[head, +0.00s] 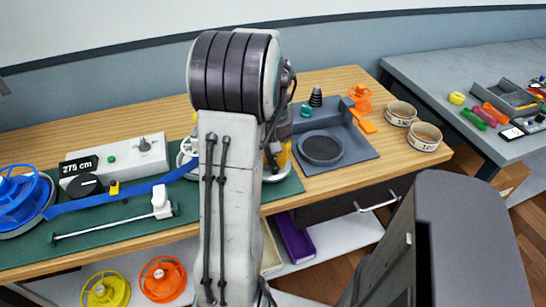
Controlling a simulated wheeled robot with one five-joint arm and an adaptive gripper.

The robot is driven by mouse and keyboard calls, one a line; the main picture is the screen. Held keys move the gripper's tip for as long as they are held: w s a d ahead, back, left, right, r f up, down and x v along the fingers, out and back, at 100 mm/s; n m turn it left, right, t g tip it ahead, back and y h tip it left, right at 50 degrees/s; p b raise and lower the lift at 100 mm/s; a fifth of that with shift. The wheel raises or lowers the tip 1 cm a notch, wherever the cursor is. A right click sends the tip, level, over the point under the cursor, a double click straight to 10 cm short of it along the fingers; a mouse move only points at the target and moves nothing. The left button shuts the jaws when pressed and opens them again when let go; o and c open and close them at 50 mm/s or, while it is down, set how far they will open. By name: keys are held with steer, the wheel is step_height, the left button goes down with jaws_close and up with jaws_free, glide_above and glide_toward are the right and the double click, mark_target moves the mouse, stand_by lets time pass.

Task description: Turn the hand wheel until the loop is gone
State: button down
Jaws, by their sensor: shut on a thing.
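A blue reel (22,192) lies at the far left of the bench. A blue strap (120,194) runs from it up and to the right, past a yellow clip (114,188), and passes behind my arm. No loop in the strap can be made out. A round pale-rimmed device (275,172) shows partly on both sides of my arm; whether it is the hand wheel I cannot tell. My arm stands upright in front of it. My gripper's fingers and whatever they touch are hidden behind the arm.
A control box (140,152) and a 275 cm display (78,166) stand behind the strap. A rod (110,228) lies in front. Yellow (106,290) and orange (162,279) reels sit below. A grey table (450,75) adjoins.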

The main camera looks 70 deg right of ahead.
stand_by(0.3)
steer(key=m, duration=0.3)
steer(key=shift+w+a+m, duration=0.1)
steer(key=shift+a+m, duration=0.1)
steer(key=shift+m, duration=0.2)
steer(key=shift+w+a+m, duration=0.1)
steer(key=shift+m, duration=1.9)
steer(key=c, duration=1)
jaws_free()
steer(key=shift+r, duration=6)
